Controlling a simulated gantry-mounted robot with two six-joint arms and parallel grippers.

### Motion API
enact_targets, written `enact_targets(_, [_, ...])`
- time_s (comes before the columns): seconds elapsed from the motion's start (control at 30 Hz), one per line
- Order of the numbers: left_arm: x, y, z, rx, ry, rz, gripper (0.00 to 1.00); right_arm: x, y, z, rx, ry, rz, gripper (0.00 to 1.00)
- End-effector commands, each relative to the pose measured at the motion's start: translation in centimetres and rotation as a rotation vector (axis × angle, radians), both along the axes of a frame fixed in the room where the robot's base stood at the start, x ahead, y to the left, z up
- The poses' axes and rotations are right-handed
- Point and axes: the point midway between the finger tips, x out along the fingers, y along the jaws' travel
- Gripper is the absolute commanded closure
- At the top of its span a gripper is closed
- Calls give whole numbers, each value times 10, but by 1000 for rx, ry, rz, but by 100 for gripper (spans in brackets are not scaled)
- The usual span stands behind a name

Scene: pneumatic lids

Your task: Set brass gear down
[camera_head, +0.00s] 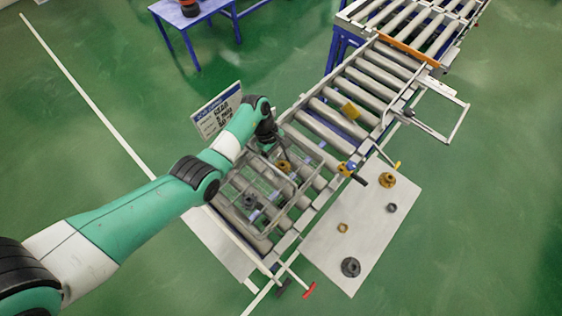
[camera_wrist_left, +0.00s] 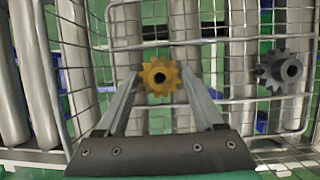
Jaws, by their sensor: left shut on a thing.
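The brass gear (camera_wrist_left: 158,76) sits between the fingertips of my left gripper (camera_wrist_left: 161,73) in the left wrist view. The gripper is shut on it. In the head view the brass gear (camera_head: 286,166) shows at the far right part of the wire basket (camera_head: 243,227), below my left gripper (camera_head: 284,158). I cannot tell whether the gear touches the basket's floor. A grey gear (camera_wrist_left: 280,69) lies in the basket to the right of the held gear in the wrist view. My right gripper is not in view.
The basket rests on a roller conveyor (camera_head: 345,105). A pale side table (camera_head: 362,222) to the right holds another brass gear (camera_head: 387,180), a small brass ring (camera_head: 343,228) and dark gears (camera_head: 350,267). A sign (camera_head: 216,111) stands behind my left arm. A blue table (camera_head: 205,9) is at the back.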

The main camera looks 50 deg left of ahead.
Motion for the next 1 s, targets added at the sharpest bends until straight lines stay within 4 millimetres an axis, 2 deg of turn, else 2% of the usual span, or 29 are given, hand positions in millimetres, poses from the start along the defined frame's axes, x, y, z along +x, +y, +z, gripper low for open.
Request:
enact_targets(0.27, [1,0,-2,0,-2,0,100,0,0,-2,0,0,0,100])
enact_targets(0.3, [1,0,-1,0,-2,0,25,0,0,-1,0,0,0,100])
enact_targets(0.43, [0,0,-1,0,-1,0,2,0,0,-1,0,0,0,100])
enact_targets(0.8, [1,1,5,0,-3,1,1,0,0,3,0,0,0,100])
enact_targets(0.87, [1,4,12,1,-5,2,1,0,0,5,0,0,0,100])
enact_targets(1.0, [0,16,40,2,-6,3,1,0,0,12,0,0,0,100])
